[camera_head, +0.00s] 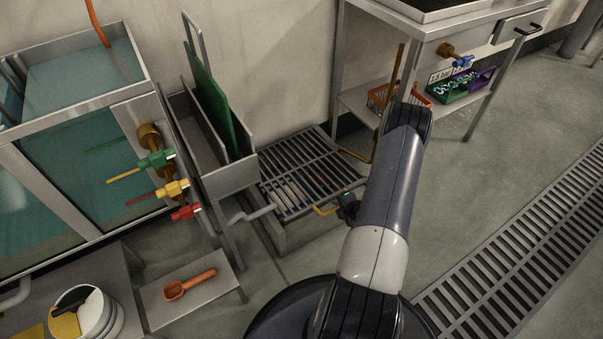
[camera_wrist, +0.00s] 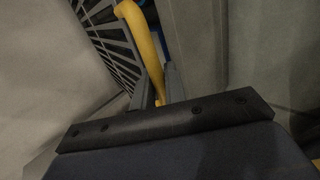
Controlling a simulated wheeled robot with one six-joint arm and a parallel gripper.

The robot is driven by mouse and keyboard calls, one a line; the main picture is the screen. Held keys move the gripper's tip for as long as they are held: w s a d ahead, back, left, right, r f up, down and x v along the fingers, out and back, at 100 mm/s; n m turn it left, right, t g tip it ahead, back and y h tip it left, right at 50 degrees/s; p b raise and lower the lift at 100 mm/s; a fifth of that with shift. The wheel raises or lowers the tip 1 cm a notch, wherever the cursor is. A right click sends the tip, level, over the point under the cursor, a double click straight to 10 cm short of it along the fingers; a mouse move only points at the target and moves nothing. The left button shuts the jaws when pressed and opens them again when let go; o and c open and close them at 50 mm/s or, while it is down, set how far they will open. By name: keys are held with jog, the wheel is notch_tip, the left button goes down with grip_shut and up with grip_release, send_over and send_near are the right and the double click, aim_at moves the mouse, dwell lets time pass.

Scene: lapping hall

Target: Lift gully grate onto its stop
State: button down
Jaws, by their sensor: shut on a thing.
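The gully grate (camera_head: 312,165), a dark barred metal panel, is at the gully (camera_head: 283,238) on the floor, in the middle of the head view. A yellow handle (camera_head: 324,211) is on its near edge. My gripper (camera_head: 347,205) is at the right end of this handle and shut on it. In the wrist view the yellow handle (camera_wrist: 143,42) runs down between the jaws (camera_wrist: 158,88), with the grate bars (camera_wrist: 103,30) to its left. I cannot tell how far the grate is raised. My arm hides part of the area right of the grate.
A metal rack with a green board (camera_head: 210,95) stands left of the grate, beside a water tank (camera_head: 75,175) with coloured valves. A bent grey pipe (camera_head: 250,214) is close to the grate's left corner. A steel bench (camera_head: 345,60) stands behind. Floor is clear at right, around a drain channel (camera_head: 520,260).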

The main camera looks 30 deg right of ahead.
jog(key=r+p, duration=0.1)
jog(key=r, duration=0.1)
jog(key=w+r+p, duration=0.1)
jog(key=r, duration=0.2)
jog(key=shift+w+p, duration=0.15)
jog(key=shift+p, duration=0.15)
jog(key=r+p, duration=0.1)
jog(key=w+r+p, duration=0.1)
jog(key=r, duration=0.1)
jog(key=r+p, duration=0.1)
jog(key=r, duration=0.1)
jog(key=shift+w+a+r, duration=0.1)
jog(key=shift+w+a, duration=0.05)
jog(key=shift+w, duration=0.25)
jog(key=r+p, duration=0.1)
jog(key=w+r+p, duration=0.1)
jog(key=r, duration=0.1)
jog(key=w+r+p, duration=0.1)
jog(key=r, duration=0.1)
jog(key=shift+w+a, duration=0.1)
jog(key=shift+w, duration=0.1)
dwell(0.3)
